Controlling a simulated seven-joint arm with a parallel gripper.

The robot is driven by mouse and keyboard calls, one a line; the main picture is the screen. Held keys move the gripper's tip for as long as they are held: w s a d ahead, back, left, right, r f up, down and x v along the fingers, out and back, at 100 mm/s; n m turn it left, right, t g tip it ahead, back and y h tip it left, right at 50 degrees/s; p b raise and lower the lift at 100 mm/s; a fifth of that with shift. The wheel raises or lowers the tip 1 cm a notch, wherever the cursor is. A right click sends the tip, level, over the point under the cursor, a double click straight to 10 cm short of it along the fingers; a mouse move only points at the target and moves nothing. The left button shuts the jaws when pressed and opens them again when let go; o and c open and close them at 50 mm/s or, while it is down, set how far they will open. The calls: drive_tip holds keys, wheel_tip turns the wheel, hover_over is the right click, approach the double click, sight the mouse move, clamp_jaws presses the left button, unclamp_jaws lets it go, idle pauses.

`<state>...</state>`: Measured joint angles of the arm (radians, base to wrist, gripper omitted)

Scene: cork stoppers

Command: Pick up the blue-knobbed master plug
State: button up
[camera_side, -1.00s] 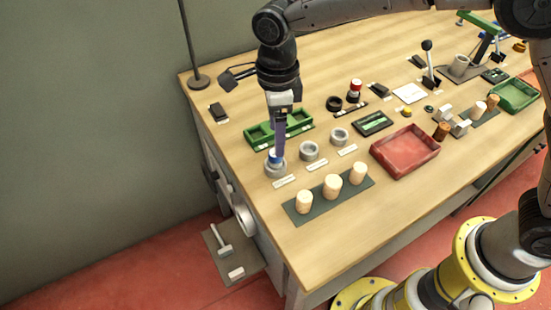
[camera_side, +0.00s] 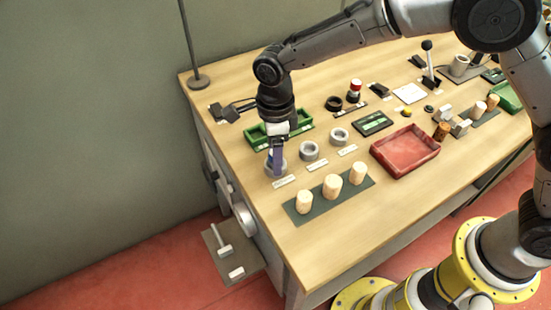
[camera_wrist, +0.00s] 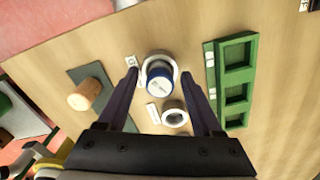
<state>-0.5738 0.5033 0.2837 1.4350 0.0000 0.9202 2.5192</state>
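The master plug (camera_wrist: 158,78) shows its blue knob with a pale top in the wrist view. It sits in a grey ring (camera_wrist: 173,66) on the wooden table. My gripper (camera_wrist: 159,73) is open, with one dark finger on each side of the plug and gaps between the fingers and the knob. In the side view my gripper (camera_side: 277,168) points down at the leftmost grey ring (camera_side: 269,170), and its fingers hide the plug there.
Two more grey rings (camera_side: 309,151) stand to the right. Pale corks (camera_side: 332,186) stand on a dark mat (camera_side: 318,204) in front. A green compartment tray (camera_side: 257,141) lies close behind my gripper. A red tray (camera_side: 405,165) is further right.

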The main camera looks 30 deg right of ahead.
clamp_jaws()
drive_tip(key=shift+r, duration=0.15)
